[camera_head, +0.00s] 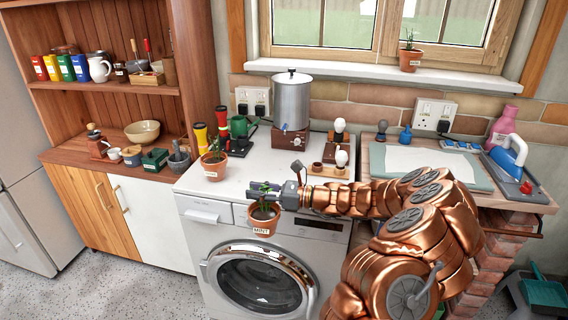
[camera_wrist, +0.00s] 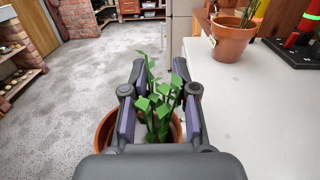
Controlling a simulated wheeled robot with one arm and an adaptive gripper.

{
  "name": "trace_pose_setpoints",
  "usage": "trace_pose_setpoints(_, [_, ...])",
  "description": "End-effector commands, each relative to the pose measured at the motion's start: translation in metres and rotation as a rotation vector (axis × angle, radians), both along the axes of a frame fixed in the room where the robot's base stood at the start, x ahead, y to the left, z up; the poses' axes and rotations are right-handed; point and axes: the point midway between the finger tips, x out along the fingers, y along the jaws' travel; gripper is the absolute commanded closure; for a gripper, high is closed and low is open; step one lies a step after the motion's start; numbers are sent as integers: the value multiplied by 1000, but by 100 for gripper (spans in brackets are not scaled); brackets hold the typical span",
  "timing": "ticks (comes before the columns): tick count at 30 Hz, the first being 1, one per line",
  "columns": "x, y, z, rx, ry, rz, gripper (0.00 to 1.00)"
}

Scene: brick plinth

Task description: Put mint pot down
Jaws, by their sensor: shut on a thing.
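The mint pot (camera_head: 262,226) is a terracotta pot with a white label reading MINT and a green plant (camera_wrist: 160,112). My gripper (camera_head: 270,194) is shut on it, its fingers on either side of the plant in the wrist view. The pot appears upright, in front of the washing machine's (camera_head: 258,277) upper front in the head view. In the wrist view its rim (camera_wrist: 103,132) shows beside the white top's edge, with floor beyond. The fingers and palm hide much of the pot there.
A third pot (camera_head: 410,60) sits on the windowsill.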

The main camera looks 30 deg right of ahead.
Motion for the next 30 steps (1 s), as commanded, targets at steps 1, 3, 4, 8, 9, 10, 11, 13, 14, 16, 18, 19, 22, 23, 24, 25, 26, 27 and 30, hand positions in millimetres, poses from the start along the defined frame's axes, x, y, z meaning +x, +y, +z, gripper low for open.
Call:
trace_pose_setpoints(1, [1, 12, -10, 6, 3, 10, 100])
trace_pose_setpoints(3, [3, 26, -23, 3, 2, 14, 100])
trace_pose_setpoints(4, [4, 31, -27, 1, 0, 17, 100])
trace_pose_setpoints(8, [6, 50, -45, 1, -1, 29, 100])
trace_pose_setpoints(9, [7, 55, -49, 2, -1, 32, 100])
trace_pose_setpoints(10, [7, 59, -53, 1, 0, 35, 100])
trace_pose_setpoints(11, [7, 63, -57, 2, 0, 38, 100])
trace_pose_setpoints(13, [8, 69, -63, 2, 0, 41, 100])
trace_pose_setpoints(14, [8, 72, -65, 2, 0, 43, 100])
trace_pose_setpoints(16, [9, 78, -71, 2, -1, 46, 100])
trace_pose_setpoints(18, [10, 84, -76, 1, -1, 49, 100])
trace_pose_setpoints(19, [10, 82, -74, 0, -2, 47, 100])
trace_pose_setpoints(22, [9, 82, -73, -2, -4, 49, 100])
trace_pose_setpoints(23, [9, 82, -73, -1, -4, 49, 100])
trace_pose_setpoints(24, [9, 82, -73, -1, -4, 50, 100])
trace_pose_setpoints(25, [9, 82, -73, 0, -4, 50, 100])
trace_pose_setpoints(26, [9, 82, -73, -2, -4, 51, 100])
trace_pose_setpoints(27, [9, 82, -72, -2, -5, 50, 100])
trace_pose_setpoints(30, [9, 82, -73, -2, -3, 50, 100])
